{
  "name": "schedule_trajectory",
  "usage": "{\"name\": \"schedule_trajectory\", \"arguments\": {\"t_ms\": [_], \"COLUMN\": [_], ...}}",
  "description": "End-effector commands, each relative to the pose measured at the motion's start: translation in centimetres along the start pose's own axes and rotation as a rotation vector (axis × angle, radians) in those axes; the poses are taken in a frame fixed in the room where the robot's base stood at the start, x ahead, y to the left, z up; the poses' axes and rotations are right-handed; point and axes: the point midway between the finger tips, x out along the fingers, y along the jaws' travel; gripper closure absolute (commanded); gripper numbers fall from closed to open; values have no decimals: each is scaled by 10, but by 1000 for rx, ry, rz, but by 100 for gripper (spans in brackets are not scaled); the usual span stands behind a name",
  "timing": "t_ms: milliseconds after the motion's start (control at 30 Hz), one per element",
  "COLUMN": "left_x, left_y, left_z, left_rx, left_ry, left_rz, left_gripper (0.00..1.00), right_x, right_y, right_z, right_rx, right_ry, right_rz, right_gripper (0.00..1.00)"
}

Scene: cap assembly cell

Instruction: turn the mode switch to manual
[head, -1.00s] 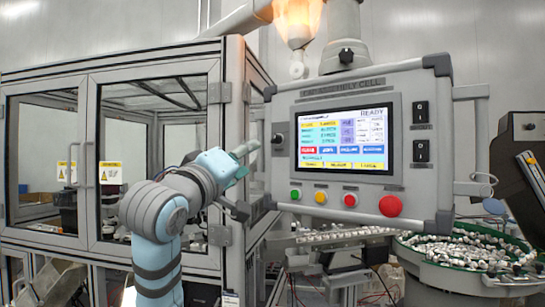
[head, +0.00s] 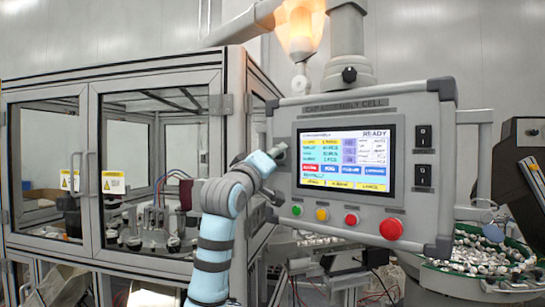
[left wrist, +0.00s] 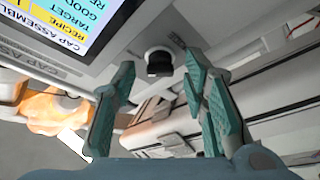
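The control panel (head: 300,113) faces me, with its lit screen (head: 343,158) reading READY. The mode switch (left wrist: 159,63) is a round black knob on the panel face beside the screen, seen in the left wrist view. In the head view my left gripper (head: 279,152) is at the panel's left edge and covers the knob's place. In the left wrist view my left gripper (left wrist: 160,75) is open, with its teal fingers spread to either side of the knob. The fingers look empty; I cannot tell whether they touch the knob. My right gripper is not in view.
Below the screen are a green button (head: 297,210), a yellow button (head: 322,214), a red button (head: 351,219) and a larger red button (head: 391,229). Two black rocker switches (head: 423,155) are on the right. A glazed enclosure (head: 90,85) stands left; a bowl of caps (head: 485,250) stands right.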

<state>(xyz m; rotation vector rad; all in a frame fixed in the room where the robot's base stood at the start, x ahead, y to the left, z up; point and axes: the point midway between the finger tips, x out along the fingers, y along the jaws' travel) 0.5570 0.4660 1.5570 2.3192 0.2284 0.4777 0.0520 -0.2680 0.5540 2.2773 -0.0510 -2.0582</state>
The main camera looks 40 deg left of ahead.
Motion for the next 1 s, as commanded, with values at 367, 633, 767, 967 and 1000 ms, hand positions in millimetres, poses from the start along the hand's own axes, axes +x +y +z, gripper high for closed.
{"name": "schedule_trajectory", "arguments": {"t_ms": [367, 633, 767, 967, 1000], "left_x": [0, 0, 0, 0, 0], "left_y": [0, 0, 1, 3, 3], "left_z": [0, 0, 0, -1, 0], "left_rx": [-1, -51, -112, -255, -289], "left_ry": [0, 1, 0, 0, -1], "left_rz": [-1, -22, -47, -105, -119], "left_gripper": [100, 100, 100, 100, 100], "right_x": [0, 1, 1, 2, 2], "right_y": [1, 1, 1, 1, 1], "right_z": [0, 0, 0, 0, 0], "right_rx": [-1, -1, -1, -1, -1], "right_ry": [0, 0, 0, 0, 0], "right_rz": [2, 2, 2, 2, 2], "right_gripper": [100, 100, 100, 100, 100]}}
